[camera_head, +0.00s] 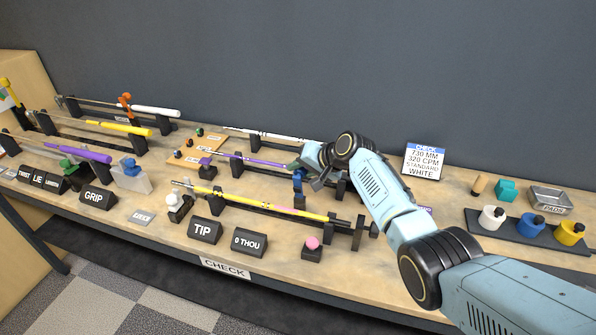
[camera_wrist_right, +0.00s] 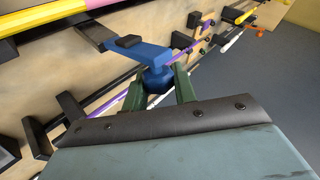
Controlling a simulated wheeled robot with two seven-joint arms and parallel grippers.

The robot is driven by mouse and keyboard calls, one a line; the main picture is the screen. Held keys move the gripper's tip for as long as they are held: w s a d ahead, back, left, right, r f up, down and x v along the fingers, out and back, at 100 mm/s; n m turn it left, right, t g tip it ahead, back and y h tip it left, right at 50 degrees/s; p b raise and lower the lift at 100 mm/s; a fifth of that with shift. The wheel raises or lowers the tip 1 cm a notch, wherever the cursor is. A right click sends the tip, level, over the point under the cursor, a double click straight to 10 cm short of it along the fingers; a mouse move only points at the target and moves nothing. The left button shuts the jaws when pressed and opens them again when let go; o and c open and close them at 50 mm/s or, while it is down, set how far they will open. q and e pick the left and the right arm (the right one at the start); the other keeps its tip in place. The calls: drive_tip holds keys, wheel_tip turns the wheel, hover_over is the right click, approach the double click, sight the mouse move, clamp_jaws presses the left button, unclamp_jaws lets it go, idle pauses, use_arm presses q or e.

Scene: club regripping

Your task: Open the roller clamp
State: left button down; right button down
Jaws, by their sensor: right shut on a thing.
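My right gripper (camera_head: 294,166) reaches in from the right over the middle of the bench. In the right wrist view its green fingers (camera_wrist_right: 160,90) are shut on the round blue knob (camera_wrist_right: 157,81) of a blue clamp (camera_wrist_right: 140,52). The clamp's blue part also shows in the head view (camera_head: 298,184), just below the fingers. The clamp has a dark pad on top and stands beside the yellow-and-pink club (camera_head: 265,204). My gripper hides part of the clamp in the head view. My left gripper is not in view.
A purple-gripped club (camera_head: 255,161) and a white club (camera_head: 262,134) lie behind on black stands. More clubs are racked at the left. White (camera_head: 492,218), blue and yellow cups stand at the right. A sign (camera_head: 424,160) stands at the back.

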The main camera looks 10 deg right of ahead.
drive_tip(key=shift+d, duration=0.1)
drive_tip(key=c, duration=1.5)
unclamp_jaws()
drive_tip(key=o, duration=0.4)
drive_tip(key=shift+w+f, duration=0.15)
drive_tip(key=shift+c, duration=0.2)
drive_tip(key=shift+s+d+r, duration=0.2)
drive_tip(key=shift+s+r, duration=0.05)
drive_tip(key=shift+r, duration=0.05)
drive_tip(key=p+v, duration=0.1)
drive_tip(key=v, duration=1.1)
drive_tip(key=shift+s+d+r, duration=0.15)
drive_tip(key=shift+s+r, duration=0.05)
